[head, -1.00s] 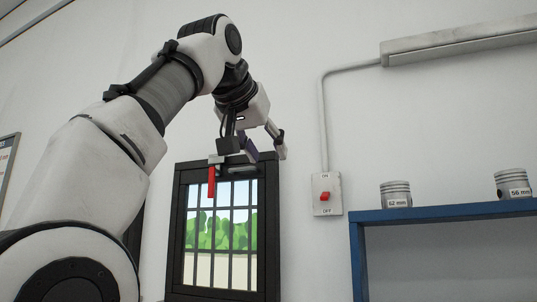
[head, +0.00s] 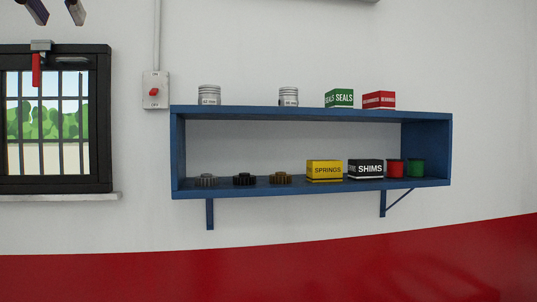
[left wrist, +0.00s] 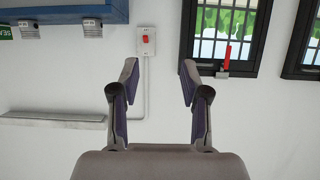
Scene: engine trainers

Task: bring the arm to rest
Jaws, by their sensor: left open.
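My left gripper (head: 58,10) shows only by its fingertips at the top left edge of the head view, above the window. In the left wrist view my left gripper (left wrist: 158,82) has its two fingers spread apart with nothing between them. It is open and empty, in front of the white wall. The rest of the left arm is outside the head view. My right gripper is in neither view.
A barred window (head: 52,120) with a red handle (head: 36,70) is at left. A switch box (head: 155,91) is beside it. A blue shelf (head: 310,113) holds pistons, gears, cups and boxes, including yellow SPRINGS (head: 325,170).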

